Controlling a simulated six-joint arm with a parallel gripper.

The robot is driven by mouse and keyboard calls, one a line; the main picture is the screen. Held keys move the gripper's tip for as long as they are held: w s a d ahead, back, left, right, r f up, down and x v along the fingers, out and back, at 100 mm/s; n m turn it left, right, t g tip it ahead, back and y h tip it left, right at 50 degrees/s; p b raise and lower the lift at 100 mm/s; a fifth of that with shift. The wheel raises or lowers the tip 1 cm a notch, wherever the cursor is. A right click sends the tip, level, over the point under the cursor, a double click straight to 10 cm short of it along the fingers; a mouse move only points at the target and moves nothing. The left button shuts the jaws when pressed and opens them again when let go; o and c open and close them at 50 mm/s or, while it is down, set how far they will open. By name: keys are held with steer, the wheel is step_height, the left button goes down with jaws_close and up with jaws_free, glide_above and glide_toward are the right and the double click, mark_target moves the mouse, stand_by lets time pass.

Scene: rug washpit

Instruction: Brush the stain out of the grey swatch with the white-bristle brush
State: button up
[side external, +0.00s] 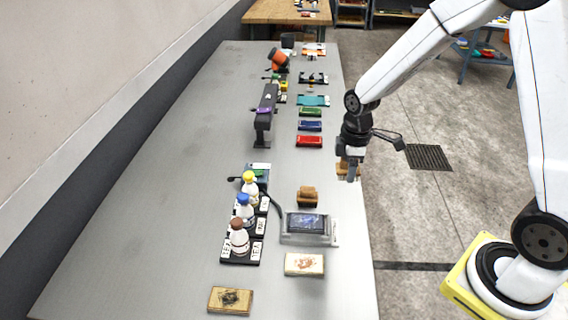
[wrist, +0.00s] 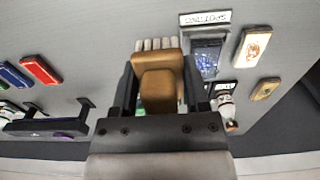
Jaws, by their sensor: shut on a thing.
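My gripper (side external: 348,172) is shut on a brown wooden brush, held above the table's right edge. In the wrist view the brush (wrist: 158,82) fills the space between the fingers, with whitish bristles (wrist: 155,44) at its far end. A dark blue-grey swatch (side external: 307,222) with lighter marks lies in the grey spotting tray (side external: 289,239), left of and nearer the camera than my gripper. The swatch also shows in the wrist view (wrist: 206,57). The brush is apart from it. A second brown brush (side external: 307,196) stands behind the tray; its bristle colour cannot be told.
White bottles with brown (side external: 239,240), blue (side external: 243,207) and yellow caps stand in a black labelled rack (side external: 238,261). A cream stained swatch (side external: 304,264) and a tan one (side external: 230,300) lie in front. Red (side external: 309,141), blue and green pads lie farther back. The table's left side is clear.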

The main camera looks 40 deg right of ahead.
steer(key=shift+c, duration=0.7)
steer(key=w+a, duration=0.2)
steer(key=a, duration=1.1)
steer(key=shift+w+f, duration=0.3)
steer(key=shift+f, duration=0.15)
